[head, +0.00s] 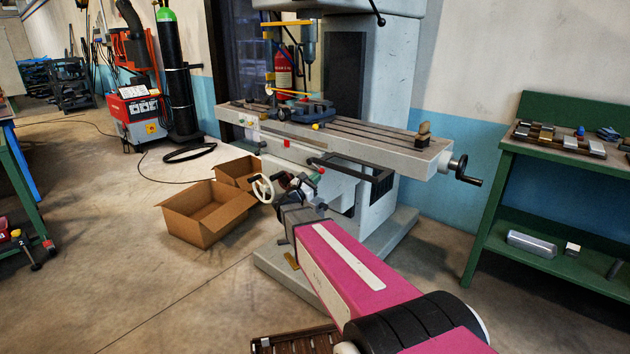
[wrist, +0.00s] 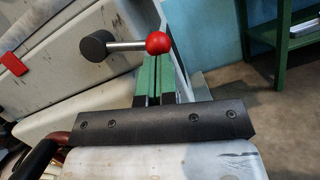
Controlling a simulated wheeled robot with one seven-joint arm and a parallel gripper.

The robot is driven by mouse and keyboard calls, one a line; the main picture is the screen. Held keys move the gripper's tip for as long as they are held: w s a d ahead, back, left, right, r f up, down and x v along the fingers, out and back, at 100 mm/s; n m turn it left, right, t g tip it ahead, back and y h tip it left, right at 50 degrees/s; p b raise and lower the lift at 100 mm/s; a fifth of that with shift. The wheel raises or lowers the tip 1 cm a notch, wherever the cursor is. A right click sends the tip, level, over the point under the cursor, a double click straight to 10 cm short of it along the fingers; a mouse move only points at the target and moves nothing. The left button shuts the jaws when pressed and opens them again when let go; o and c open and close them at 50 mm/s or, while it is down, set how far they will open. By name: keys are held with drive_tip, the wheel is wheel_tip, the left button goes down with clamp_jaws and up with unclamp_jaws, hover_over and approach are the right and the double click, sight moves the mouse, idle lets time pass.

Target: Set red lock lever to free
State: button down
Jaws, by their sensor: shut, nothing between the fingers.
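The red lock lever shows in the wrist view as a red ball knob (wrist: 158,42) on a short metal rod. The rod runs left, nearly level in the picture, to a dark round hub (wrist: 97,45). In the head view the red knob (head: 320,170) is small, at the front of the milling machine below its table. My gripper (wrist: 153,72) is shut and empty, its two green fingers side by side. The fingertips lie just below the knob in the wrist view; I cannot tell whether they touch it. In the head view my gripper (head: 303,190) is small and partly unclear.
The milling machine table (head: 395,150) lies above my gripper, with a crank handle at its right end. A white handwheel (head: 263,188) is close on the left. Cardboard boxes (head: 205,213) stand on the floor at left. A green workbench (head: 560,160) stands at right.

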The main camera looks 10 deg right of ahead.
drive_tip(key=r+n+t, duration=0.1)
drive_tip(key=n, duration=0.1)
drive_tip(key=s+r+n+y, duration=0.1)
drive_tip(key=n, duration=0.2)
drive_tip(key=d+r+n+t+y, duration=0.1)
drive_tip(key=n, duration=0.1)
drive_tip(key=shift+s+r+n+t, duration=0.15)
drive_tip(key=shift+r+n+t, duration=0.15)
drive_tip(key=shift+r, duration=0.15)
idle(0.5)
